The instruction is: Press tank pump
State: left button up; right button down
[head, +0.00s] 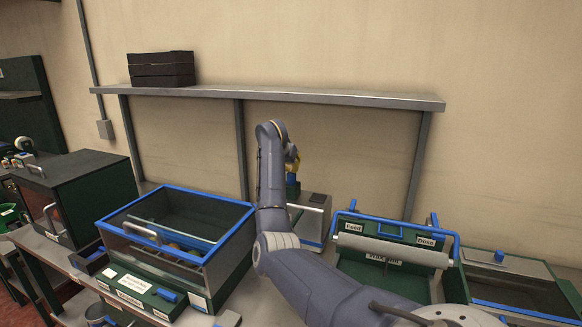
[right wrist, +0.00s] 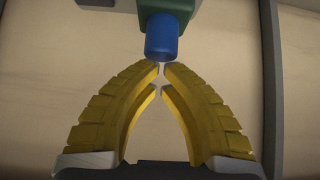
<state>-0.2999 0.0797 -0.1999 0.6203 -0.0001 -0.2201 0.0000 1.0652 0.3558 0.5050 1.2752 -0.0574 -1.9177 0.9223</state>
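A pump-like part with a blue cylindrical end (right wrist: 162,38) and a green body (right wrist: 165,8) is just beyond my right fingertips in the right wrist view. In the head view its blue part (head: 292,179) shows beside my right arm, above a grey metal box (head: 314,212). My right gripper (right wrist: 162,70) has its yellow fingers arched together, tips nearly meeting, with nothing between them. In the head view the right gripper (head: 293,162) is partly hidden by its own wrist. I cannot tell whether the tips touch the blue end. My left gripper is not in view.
A clear bin with a blue rim (head: 178,190) stands left of my arm. A green machine with a roller (head: 392,249) and a lidded box (head: 505,266) stand to the right. A grey shelf (head: 270,96) with black trays (head: 161,69) runs along the wall above.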

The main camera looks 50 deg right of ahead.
aim_at(290, 174)
notch_tip(290, 174, down, 4)
jog(key=shift+r, duration=0.7)
jog(key=r, duration=0.4)
jog(key=shift+a, duration=0.4)
jog(key=v, duration=0.9)
jog(key=shift+s+d, duration=0.1)
